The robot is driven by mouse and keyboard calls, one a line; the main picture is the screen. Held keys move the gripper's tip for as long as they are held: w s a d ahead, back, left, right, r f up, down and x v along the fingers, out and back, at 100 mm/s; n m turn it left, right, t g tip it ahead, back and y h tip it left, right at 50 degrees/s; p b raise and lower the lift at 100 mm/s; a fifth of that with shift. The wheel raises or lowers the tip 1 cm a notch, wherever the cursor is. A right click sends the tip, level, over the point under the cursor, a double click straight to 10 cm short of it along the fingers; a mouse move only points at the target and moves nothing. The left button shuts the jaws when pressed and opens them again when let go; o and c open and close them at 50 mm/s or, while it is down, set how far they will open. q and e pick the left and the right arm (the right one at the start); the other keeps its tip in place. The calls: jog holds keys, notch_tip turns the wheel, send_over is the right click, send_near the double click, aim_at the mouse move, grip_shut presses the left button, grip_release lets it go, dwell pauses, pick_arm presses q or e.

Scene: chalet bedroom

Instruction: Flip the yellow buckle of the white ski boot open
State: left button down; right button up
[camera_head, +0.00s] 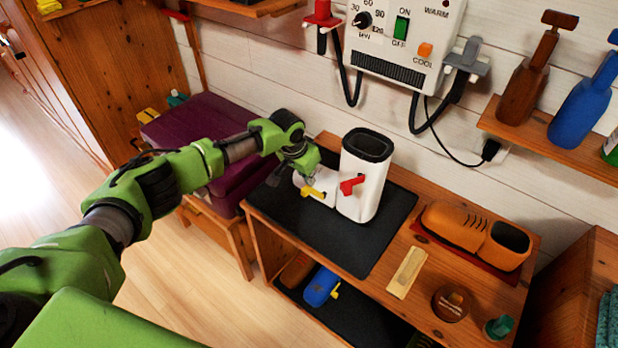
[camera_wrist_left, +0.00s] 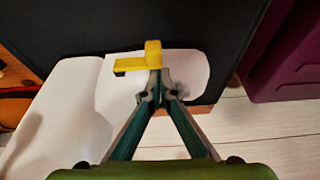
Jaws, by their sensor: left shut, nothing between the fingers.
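The white ski boot (camera_head: 372,195) stands upright on a black mat on the wooden bench, its toe to the left. A red buckle (camera_head: 351,186) is on its shaft and the yellow buckle (camera_head: 311,192) is low on the toe part. In the left wrist view the yellow buckle (camera_wrist_left: 153,54) has its lever pointing left, and the white boot (camera_wrist_left: 60,118) fills the left side. My left gripper (camera_head: 302,172) is over the toe. Its shut, empty fingertips (camera_wrist_left: 160,90) are right at the yellow buckle's base; I cannot tell whether they touch. My right gripper is not in view.
A wall dryer unit (camera_head: 400,62) with hanging hoses is above. A purple cushioned seat (camera_head: 200,125) stands left. The black mat (camera_head: 350,250) is bare in front.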

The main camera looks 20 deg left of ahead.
aim_at(304, 189)
pick_arm(q)
jog(key=shift+s+r+n+p, duration=0.15)
jog(key=shift+n+p, duration=0.15)
jog(key=shift+p, duration=0.25)
jog(key=s+n+p, duration=0.1)
jog(key=n+p, duration=0.1)
jog(key=p, duration=0.1)
jog(key=s+n+y+p, duration=0.1)
jog(key=n+p, duration=0.1)
jog(key=p, duration=0.1)
jog(key=s+n+y+p, duration=0.1)
jog(key=n+p, duration=0.1)
jog(key=p, duration=0.1)
jog(key=shift+s+a+r+p, duration=0.1)
jog(key=shift+s+a+p, duration=0.05)
jog(key=shift+a+p, duration=0.15)
jog(key=n, duration=0.1)
jog(key=s+n+p, duration=0.1)
jog(key=n+y+p, duration=0.1)
jog(key=shift+s+d+n, duration=0.2)
jog(key=shift+s+n, duration=0.05)
jog(key=shift+n, duration=0.05)
jog(key=shift+a+f, duration=0.1)
jog(key=shift+f, duration=0.15)
jog(key=shift+s+a+r+p, duration=0.15)
jog(key=shift+s+a+p, duration=0.1)
jog(key=shift+s+p, duration=0.3)
jog(key=shift+s+a+p, duration=0.1)
jog(key=shift+a+p, duration=0.05)
jog(key=shift+p, duration=0.15)
